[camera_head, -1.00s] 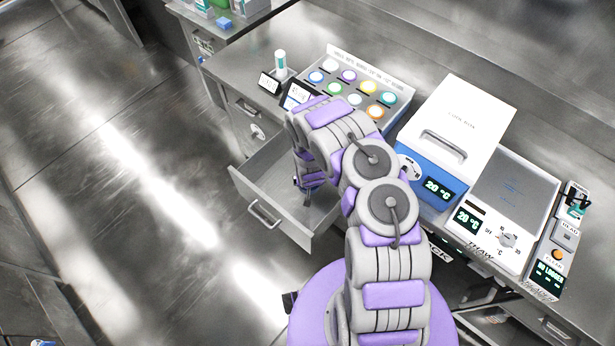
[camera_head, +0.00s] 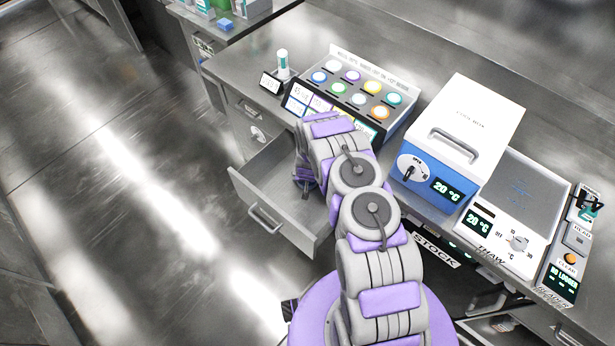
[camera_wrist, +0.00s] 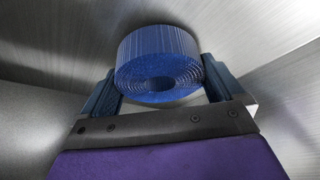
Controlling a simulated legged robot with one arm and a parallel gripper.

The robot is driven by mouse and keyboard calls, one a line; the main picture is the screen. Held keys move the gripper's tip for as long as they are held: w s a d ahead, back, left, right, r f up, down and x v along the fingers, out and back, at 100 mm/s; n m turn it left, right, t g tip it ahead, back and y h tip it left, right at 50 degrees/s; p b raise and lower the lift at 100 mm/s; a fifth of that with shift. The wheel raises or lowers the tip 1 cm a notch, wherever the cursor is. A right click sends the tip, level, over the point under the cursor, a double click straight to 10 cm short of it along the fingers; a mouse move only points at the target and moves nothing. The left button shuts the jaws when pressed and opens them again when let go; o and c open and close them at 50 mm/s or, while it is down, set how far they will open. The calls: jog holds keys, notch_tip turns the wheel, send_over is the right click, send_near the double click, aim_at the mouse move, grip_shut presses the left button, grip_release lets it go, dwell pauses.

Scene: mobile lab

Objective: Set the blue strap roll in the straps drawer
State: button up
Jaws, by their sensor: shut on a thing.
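The blue strap roll (camera_wrist: 160,58) sits between the two fingers of my gripper (camera_wrist: 162,88) in the wrist view, and the gripper is shut on it. Bare metal walls surround the roll there. The open drawer (camera_head: 262,190) juts out from the counter in the head view. My gripper (camera_head: 304,186) is low over or inside this drawer, mostly hidden behind my arm. The roll is hidden in the head view. I cannot tell whether the roll touches the drawer's floor.
A blue and white cool box (camera_head: 462,130) and a thaw unit (camera_head: 510,215) stand on the counter to the right. The floor at left is clear.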

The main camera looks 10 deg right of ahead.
jog(key=shift+w, duration=0.65)
jog(key=shift+s+d+f+b, duration=0.1)
jog(key=shift+f+b, duration=0.25)
jog(key=shift+f, duration=0.15)
jog(key=shift+d, duration=0.25)
jog(key=shift+f, duration=0.1)
jog(key=o, duration=1)
jog(key=shift+a, duration=0.15)
jog(key=shift+c, duration=0.2)
jog(key=shift+a, duration=0.1)
jog(key=p+v, duration=0.4)
jog(key=v, duration=0.7)
jog(key=shift+r, duration=0.2)
jog(key=shift+s+r, duration=0.25)
jog(key=shift+r, duration=0.05)
